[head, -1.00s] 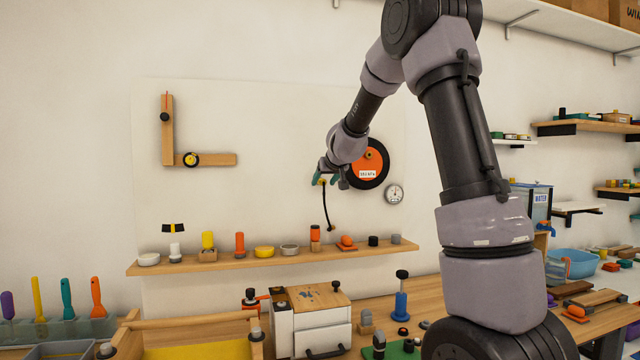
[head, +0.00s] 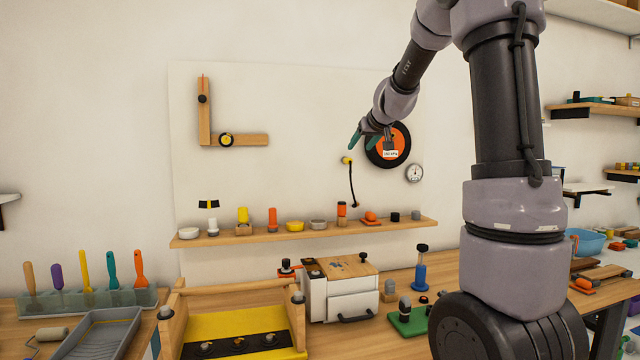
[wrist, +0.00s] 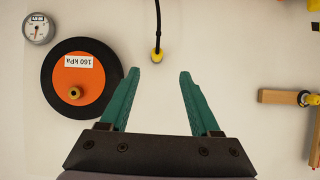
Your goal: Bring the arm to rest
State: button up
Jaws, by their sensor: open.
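My gripper (head: 364,138) is raised in front of the white wall panel in the head view, beside the black disc with an orange centre (head: 401,146). In the wrist view my gripper (wrist: 158,73) shows two green fingers spread apart with nothing between them. The orange-centred disc (wrist: 92,98) lies left of the fingers there, with a "160 kPa" label. A yellow-ended black hose (wrist: 157,54) hangs just beyond the fingertips, apart from them; its yellow end also shows in the head view (head: 346,160).
A small gauge (head: 414,173) is right of the disc. A wooden shelf (head: 300,234) with several small items runs below. A white box (head: 342,297), a yellow-bedded wooden frame (head: 215,324) and a green block (head: 408,321) stand on the bench. The wall around my gripper is mostly clear.

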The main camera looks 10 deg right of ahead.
jog(key=s+a+g+y, duration=0.1)
jog(key=s+a, duration=0.1)
jog(key=s, duration=0.4)
jog(key=s+a+r+m+y, duration=0.1)
jog(key=s+a, duration=0.2)
jog(key=s, duration=0.2)
jog(key=s+a+g+y, duration=0.1)
jog(key=s+a, duration=0.1)
jog(key=s, duration=0.4)
jog(key=s+a+f+m+g, duration=0.1)
jog(key=s+f, duration=0.3)
jog(key=s, duration=0.6)
jog(key=s+a+f+m+g+h, duration=0.1)
jog(key=s+f, duration=0.3)
jog(key=s, duration=0.6)
jog(key=shift+s+a+m+g+h, duration=0.3)
jog(key=shift+s+a+m+g, duration=0.15)
jog(key=shift+m, duration=0.35)
jog(key=shift+w+d, duration=0.1)
